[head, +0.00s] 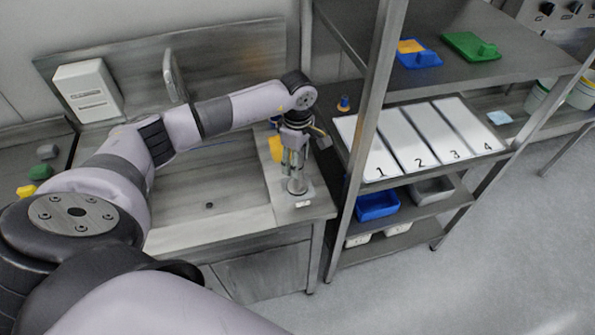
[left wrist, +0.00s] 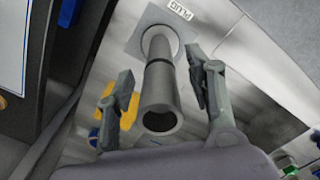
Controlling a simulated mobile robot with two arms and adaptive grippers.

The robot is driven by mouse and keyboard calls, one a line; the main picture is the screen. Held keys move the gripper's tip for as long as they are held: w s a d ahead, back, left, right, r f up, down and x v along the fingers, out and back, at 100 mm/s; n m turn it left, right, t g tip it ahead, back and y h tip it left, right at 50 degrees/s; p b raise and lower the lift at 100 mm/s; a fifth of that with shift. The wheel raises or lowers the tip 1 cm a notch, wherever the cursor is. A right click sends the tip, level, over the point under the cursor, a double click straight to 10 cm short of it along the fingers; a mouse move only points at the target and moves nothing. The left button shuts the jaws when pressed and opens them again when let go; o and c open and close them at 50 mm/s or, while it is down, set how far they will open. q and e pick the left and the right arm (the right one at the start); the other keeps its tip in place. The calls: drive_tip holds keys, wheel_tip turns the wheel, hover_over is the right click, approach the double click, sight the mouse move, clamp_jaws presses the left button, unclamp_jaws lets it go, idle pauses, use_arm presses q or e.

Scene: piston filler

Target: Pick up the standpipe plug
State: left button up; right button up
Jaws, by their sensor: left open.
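The standpipe plug (left wrist: 158,88) is a grey, open-ended tube standing on a square plate with a label reading PLUG (left wrist: 180,10). In the head view the plug (head: 297,186) stands at the right end of the sink counter, partly hidden by my gripper. My left gripper (head: 293,165) points down over it. In the left wrist view the gripper (left wrist: 161,76) is open, one finger on each side of the tube, with gaps visible on both sides. My right gripper is not in view.
A sink basin (head: 190,200) lies left of the plug. A yellow object (head: 276,149) is close behind the gripper. A metal rack post (head: 362,140) and shelves with numbered mats (head: 413,143) stand just to the right. A blue bin (head: 377,206) sits on a lower shelf.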

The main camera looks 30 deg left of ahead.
use_arm(q)
drive_tip(key=shift+c, duration=0.3)
clamp_jaws()
idle(0.3)
drive_tip(key=shift+r, duration=0.1)
idle(0.4)
